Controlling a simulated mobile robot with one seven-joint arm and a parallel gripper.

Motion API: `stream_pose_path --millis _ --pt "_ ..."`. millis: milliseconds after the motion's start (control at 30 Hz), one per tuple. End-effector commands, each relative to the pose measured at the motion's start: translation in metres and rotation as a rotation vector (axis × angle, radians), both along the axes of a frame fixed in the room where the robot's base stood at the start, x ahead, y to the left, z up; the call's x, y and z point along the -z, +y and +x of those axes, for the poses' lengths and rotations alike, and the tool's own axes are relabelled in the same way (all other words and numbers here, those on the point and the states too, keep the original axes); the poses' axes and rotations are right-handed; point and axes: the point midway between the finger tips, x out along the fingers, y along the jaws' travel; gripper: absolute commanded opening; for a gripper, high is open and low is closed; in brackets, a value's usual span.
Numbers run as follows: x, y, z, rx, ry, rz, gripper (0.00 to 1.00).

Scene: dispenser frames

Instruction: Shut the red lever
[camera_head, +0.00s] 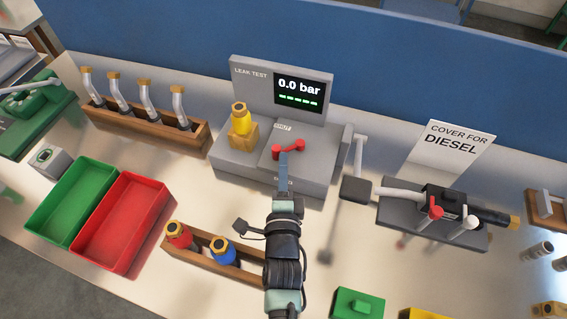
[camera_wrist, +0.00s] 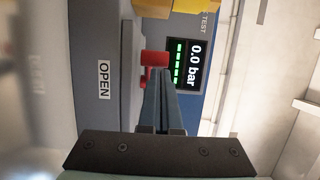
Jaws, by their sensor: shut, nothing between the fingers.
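The red lever (camera_head: 289,150) sits on the grey leak test unit (camera_head: 235,165), below its screen. It lies roughly crosswise in the head view, with a knob at each end. A "SHUT" label (camera_head: 283,127) is above it, and an "OPEN" label (camera_wrist: 104,80) shows in the wrist view. My gripper (camera_head: 284,158) is shut and empty, its fingertips at the lever. In the wrist view the red lever (camera_wrist: 154,59) shows just beyond the fingertips (camera_wrist: 160,78), which hide part of it. I cannot tell whether they touch.
The screen (camera_head: 299,90) reads 0.0 bar. A yellow-topped fitting (camera_head: 241,118) stands on the unit left of the lever. A wooden rack (camera_head: 205,258) with red and blue nozzles is at front left. A dark fixture (camera_head: 445,205) stands right.

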Motion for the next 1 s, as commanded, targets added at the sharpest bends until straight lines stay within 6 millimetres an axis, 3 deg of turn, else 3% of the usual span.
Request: stream_pose_path --millis 633,1000 --pt "-0.001 0.010 0.006 -0.001 0.000 0.002 0.00" --pt "-0.001 0.024 0.020 -0.001 -0.001 0.002 0.00"
